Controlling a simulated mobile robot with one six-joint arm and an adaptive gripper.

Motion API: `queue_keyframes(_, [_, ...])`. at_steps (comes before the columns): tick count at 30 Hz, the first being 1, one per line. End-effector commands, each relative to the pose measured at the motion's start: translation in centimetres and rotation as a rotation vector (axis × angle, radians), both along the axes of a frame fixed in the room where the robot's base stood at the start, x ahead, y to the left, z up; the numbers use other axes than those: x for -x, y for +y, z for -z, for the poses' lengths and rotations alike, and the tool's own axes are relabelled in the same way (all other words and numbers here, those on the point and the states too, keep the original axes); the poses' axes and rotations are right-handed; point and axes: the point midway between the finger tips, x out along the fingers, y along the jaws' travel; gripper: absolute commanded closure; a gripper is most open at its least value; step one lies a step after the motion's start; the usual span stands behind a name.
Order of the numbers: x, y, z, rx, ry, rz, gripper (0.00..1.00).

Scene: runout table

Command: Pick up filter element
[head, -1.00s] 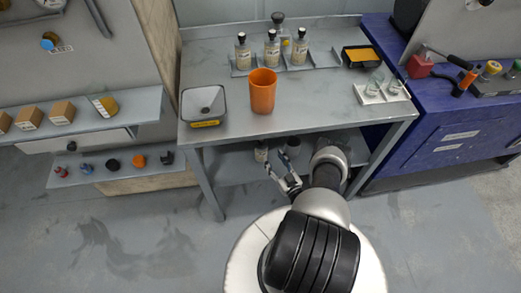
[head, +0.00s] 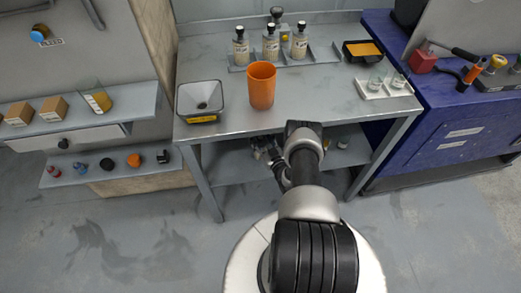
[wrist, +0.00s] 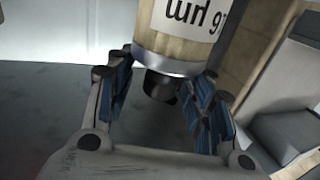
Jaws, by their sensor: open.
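My gripper (head: 266,150) reaches to the lower shelf under the table's front edge, partly hidden by my arm. In the wrist view my gripper (wrist: 160,88) is open, its blue-padded fingers spread. A tan cylinder (wrist: 180,42) with a white label, a metal band and a black end lies just beyond and between the fingertips. Its label is cut off by the frame, and I cannot tell whether the fingers touch it. I cannot tell whether this cylinder is the filter element, and no other thing in view is clearly marked as one.
The grey table (head: 222,130) above my gripper carries an orange cup (head: 262,88), a hopper-like tray (head: 201,98), several bottles (head: 271,45) in a rack and a white holder (head: 384,88). A table leg (head: 200,185) stands left of my gripper. A grey block (wrist: 285,135) shows at right.

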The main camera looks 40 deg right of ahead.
Motion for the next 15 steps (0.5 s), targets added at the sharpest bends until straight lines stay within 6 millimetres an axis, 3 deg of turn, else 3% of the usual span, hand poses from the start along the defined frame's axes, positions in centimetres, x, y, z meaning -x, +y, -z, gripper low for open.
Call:
queue_keyframes(4, [0.02, -0.01, -0.04, 0.0, 0.0, 0.0, 0.52])
queue_keyframes(15, [0.06, 0.0, -0.02, 0.0, 0.0, 0.0, 0.77])
